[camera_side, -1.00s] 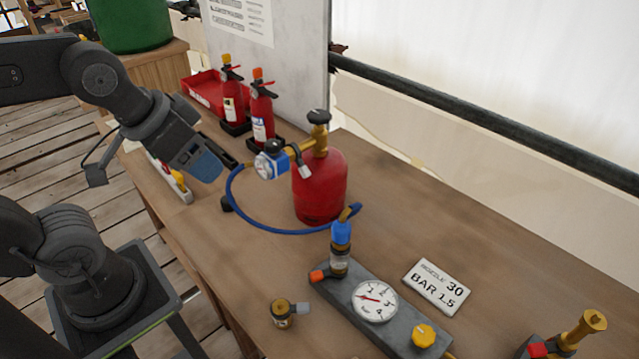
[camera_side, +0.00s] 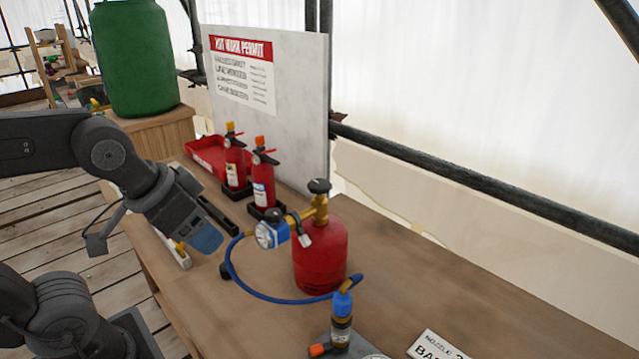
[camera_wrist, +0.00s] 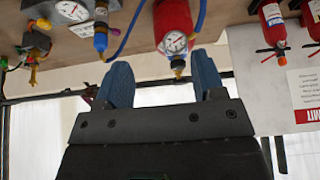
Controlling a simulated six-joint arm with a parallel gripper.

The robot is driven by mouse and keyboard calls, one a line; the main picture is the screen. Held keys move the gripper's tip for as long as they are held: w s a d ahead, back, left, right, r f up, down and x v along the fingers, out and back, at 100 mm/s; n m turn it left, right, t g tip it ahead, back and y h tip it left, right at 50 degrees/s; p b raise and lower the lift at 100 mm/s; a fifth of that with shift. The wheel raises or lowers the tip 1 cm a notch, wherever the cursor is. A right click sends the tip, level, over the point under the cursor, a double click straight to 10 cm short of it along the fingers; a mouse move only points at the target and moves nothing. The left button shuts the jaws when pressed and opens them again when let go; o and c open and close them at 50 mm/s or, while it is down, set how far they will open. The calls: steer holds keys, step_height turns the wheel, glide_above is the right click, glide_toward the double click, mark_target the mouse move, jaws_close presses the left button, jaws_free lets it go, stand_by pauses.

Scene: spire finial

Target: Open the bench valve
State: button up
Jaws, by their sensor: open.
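My gripper (camera_side: 214,227) is open and empty above the left part of the bench, left of the red gas cylinder (camera_side: 320,258). Its two blue-padded fingers spread in the wrist view (camera_wrist: 162,80). The cylinder has a brass valve with a black knob (camera_side: 319,187) and a gauge regulator (camera_side: 270,234). A blue hose (camera_side: 262,292) runs from it to a blue-topped fitting (camera_side: 341,318) on a grey block, with an orange-tipped part (camera_side: 319,350) beside it. The block is mostly cut off at the bottom of the side view. I cannot tell which valve is the bench valve.
Two red extinguishers (camera_side: 234,165) stand behind my gripper, beside a red tray (camera_side: 203,158) and a white permit board (camera_side: 291,110). A dark pipe rail (camera_side: 470,175) runs behind the bench (camera_side: 395,270).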

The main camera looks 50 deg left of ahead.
steer(key=shift+o, duration=1.1)
steer(key=w+r+m+g, duration=0.1)
steer(key=w+r+g, duration=0.1)
steer(key=w+r, duration=0.7)
steer(key=w, duration=0.3)
steer(key=shift+w+a+r+g, duration=0.25)
steer(key=shift+a+g, duration=0.05)
steer(key=shift+a, duration=0.05)
steer(key=r+m+g, duration=0.1)
steer(key=m+g, duration=0.1)
steer(key=g, duration=0.1)
glide_above(318, 184)
step_height(318, 184, down, 14)
steer(key=shift+r, duration=0.25)
steer(key=shift+c, duration=0.2)
steer(key=c, duration=0.9)
